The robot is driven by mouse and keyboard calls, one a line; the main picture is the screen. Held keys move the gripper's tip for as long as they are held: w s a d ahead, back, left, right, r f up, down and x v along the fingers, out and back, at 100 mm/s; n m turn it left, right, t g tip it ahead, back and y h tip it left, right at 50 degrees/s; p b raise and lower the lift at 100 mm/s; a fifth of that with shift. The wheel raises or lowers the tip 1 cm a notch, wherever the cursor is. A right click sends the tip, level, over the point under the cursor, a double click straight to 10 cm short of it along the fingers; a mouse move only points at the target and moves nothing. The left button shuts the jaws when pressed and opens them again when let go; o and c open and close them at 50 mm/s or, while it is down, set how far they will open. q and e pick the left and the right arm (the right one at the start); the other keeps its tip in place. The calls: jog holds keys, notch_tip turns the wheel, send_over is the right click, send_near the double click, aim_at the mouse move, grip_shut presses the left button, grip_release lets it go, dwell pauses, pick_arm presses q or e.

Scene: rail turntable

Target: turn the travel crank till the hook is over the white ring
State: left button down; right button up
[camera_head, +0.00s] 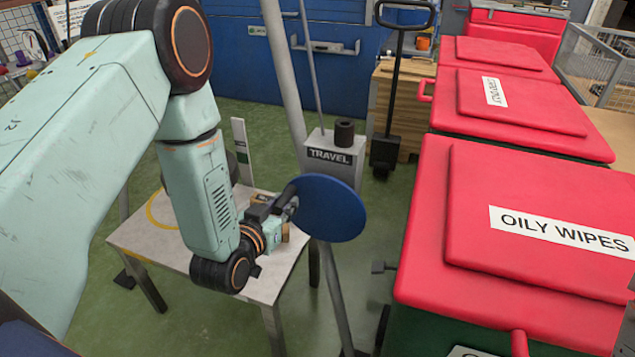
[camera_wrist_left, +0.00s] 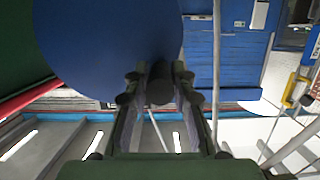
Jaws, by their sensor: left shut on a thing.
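The travel crank shows as a blue disc (camera_head: 335,208) in front of the grey post labelled TRAVEL (camera_head: 318,164). In the left wrist view the blue disc (camera_wrist_left: 105,45) fills the upper left, with a dark round grip (camera_wrist_left: 160,86) at its lower right. My left gripper (camera_head: 291,203) is at the disc's left edge. In the wrist view its two fingers (camera_wrist_left: 159,92) stand on either side of the dark grip, shut on it. I cannot make out the hook or the white ring in either view. My right gripper is not in view.
A pale table (camera_head: 267,287) with a yellow curved mark stands below my left arm. Red-lidded bins (camera_head: 480,215) line the right, one labelled OILY WIPES. A thin grey pole (camera_head: 285,65) rises beside the TRAVEL post. A pallet truck handle (camera_head: 397,75) and blue cabinets (camera_head: 245,75) stand behind.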

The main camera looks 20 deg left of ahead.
pick_arm(q)
jog(key=shift+s+a+f+b, duration=0.1)
jog(key=shift+a+f+b, duration=0.15)
jog(key=shift+f+b, duration=0.25)
jog(key=shift+a+f, duration=0.25)
jog(key=shift+f, duration=0.3)
jog(key=shift+w+a+f, duration=0.1)
jog(key=shift+w+a, duration=0.05)
jog(key=shift+w, duration=0.1)
